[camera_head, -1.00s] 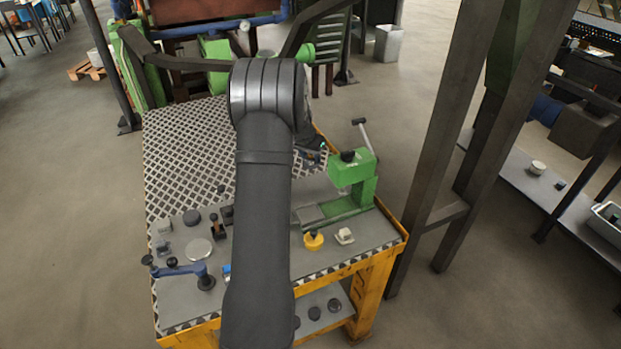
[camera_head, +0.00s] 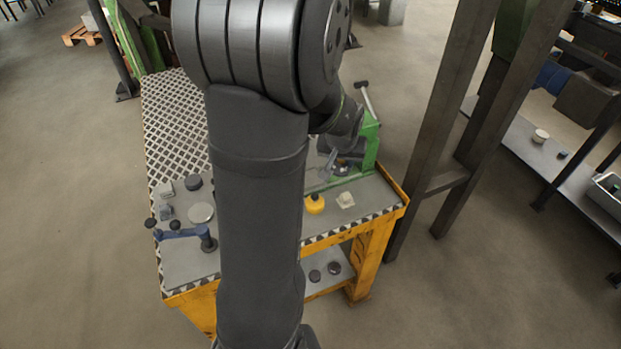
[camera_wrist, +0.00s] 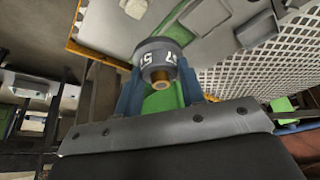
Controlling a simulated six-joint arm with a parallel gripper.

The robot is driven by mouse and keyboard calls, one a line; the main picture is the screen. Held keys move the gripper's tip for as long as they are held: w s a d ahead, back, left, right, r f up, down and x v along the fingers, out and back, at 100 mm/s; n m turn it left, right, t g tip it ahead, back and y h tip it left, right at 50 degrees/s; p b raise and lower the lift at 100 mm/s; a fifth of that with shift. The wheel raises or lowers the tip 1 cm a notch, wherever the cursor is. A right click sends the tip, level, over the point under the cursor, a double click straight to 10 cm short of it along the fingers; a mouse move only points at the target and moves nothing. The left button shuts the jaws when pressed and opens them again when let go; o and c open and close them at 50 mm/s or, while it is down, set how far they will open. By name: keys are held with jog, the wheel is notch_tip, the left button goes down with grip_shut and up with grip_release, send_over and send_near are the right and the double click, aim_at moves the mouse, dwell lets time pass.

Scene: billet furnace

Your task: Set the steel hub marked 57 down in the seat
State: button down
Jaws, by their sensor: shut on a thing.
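The steel hub (camera_wrist: 153,52) is a dark grey ring with white figures that look like 57 and a brass-coloured core on its near side. In the wrist view it sits between the two blue fingers of my gripper (camera_wrist: 160,78), which is shut on it. In the head view my gripper (camera_head: 340,166) is beside the green press (camera_head: 371,145), over the right part of the bench and partly hidden by my arm. The seat cannot be made out clearly in either view. Whether the hub touches anything below cannot be told.
A yellow knob-topped piece (camera_head: 314,204) and a small pale block (camera_head: 346,199) stand at the bench's front. A blue clamp (camera_head: 185,234), dark discs and a pale disc (camera_head: 201,212) lie at the left. The press lever (camera_head: 366,100) rises behind my gripper. A dark post stands right of the bench.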

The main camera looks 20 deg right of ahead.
jog(key=shift+s+d+r, duration=0.2)
jog(key=shift+s+d, duration=0.2)
jog(key=w+a+f, duration=0.1)
jog(key=w+f, duration=0.1)
jog(key=w, duration=0.1)
jog(key=w+a+f, duration=0.2)
jog(key=w, duration=0.1)
jog(key=w+a+f, duration=0.2)
jog(key=w+f, duration=0.1)
jog(key=w, duration=0.1)
jog(key=shift+a, duration=0.2)
jog(key=shift+f, duration=1.95)
jog(key=shift+f, duration=0.15)
jog(key=c, duration=0.9)
grip_release()
jog(key=v, duration=1.2)
jog(key=shift+d+r, duration=0.1)
jog(key=shift+r, duration=0.1)
